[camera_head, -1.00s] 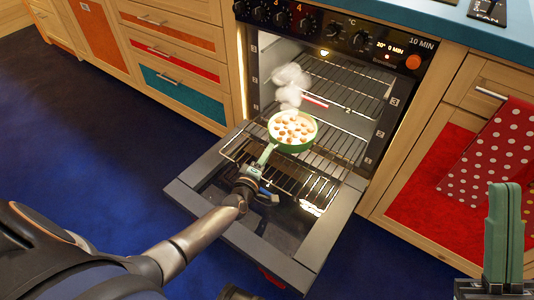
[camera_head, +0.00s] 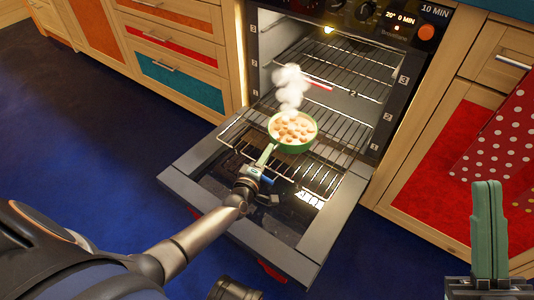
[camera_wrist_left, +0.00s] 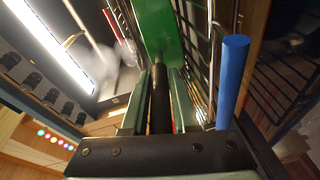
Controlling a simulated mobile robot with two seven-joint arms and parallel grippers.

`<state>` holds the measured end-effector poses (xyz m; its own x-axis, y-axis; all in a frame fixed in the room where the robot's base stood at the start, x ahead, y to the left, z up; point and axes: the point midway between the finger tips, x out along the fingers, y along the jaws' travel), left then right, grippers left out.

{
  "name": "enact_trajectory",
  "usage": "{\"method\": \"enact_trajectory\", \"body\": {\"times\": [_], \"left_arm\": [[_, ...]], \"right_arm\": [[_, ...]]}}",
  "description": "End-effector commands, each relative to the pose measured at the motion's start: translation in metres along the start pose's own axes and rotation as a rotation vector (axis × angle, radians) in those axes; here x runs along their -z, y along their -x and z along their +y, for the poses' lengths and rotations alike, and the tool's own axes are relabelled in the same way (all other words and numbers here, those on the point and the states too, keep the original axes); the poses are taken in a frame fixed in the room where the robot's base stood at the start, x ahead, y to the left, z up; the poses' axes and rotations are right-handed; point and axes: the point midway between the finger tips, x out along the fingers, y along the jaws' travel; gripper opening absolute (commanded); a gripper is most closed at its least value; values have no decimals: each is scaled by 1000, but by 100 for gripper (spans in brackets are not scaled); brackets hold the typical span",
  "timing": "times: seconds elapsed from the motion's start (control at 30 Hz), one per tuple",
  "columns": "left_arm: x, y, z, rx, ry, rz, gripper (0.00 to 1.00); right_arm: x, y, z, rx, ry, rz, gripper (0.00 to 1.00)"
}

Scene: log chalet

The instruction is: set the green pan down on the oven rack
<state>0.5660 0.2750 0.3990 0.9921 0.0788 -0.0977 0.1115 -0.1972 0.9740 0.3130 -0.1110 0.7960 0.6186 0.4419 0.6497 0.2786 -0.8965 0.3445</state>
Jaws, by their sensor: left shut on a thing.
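The green pan (camera_head: 293,138), with several round pale-brown pieces in it and steam above it, is level over the pulled-out lower oven rack (camera_head: 328,165). I cannot tell whether it touches the rack. My left gripper (camera_head: 258,170) is shut on the pan's handle (camera_head: 265,155), over the open oven door. In the left wrist view the green pan (camera_wrist_left: 155,25) is beyond the fingers, with the dark handle end between them. My right gripper (camera_head: 488,230) is at the lower right, its green fingers together and empty, away from the oven.
The oven door (camera_head: 270,245) is folded down beneath my left arm. An upper rack (camera_head: 345,70) sits inside the oven, with a red strip (camera_head: 318,84) near it. A polka-dot towel (camera_head: 505,135) hangs at the right. Wooden drawers (camera_head: 175,45) stand at the left.

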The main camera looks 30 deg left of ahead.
Motion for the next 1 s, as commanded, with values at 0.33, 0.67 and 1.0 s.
{"method": "enact_trajectory", "body": {"times": [0.33, 0.67, 1.0], "left_arm": [[2, -3, 8, -17, 2, 7, 0], [1, -3, 3, -16, 3, 6, 0], [0, -2, -1, -10, 2, 4, 55]], "right_arm": [[1, -1, 2, -10, -4, 1, 0], [1, -1, 2, -11, -1, 1, 0], [0, 0, 2, -4, 3, 0, 0]]}}
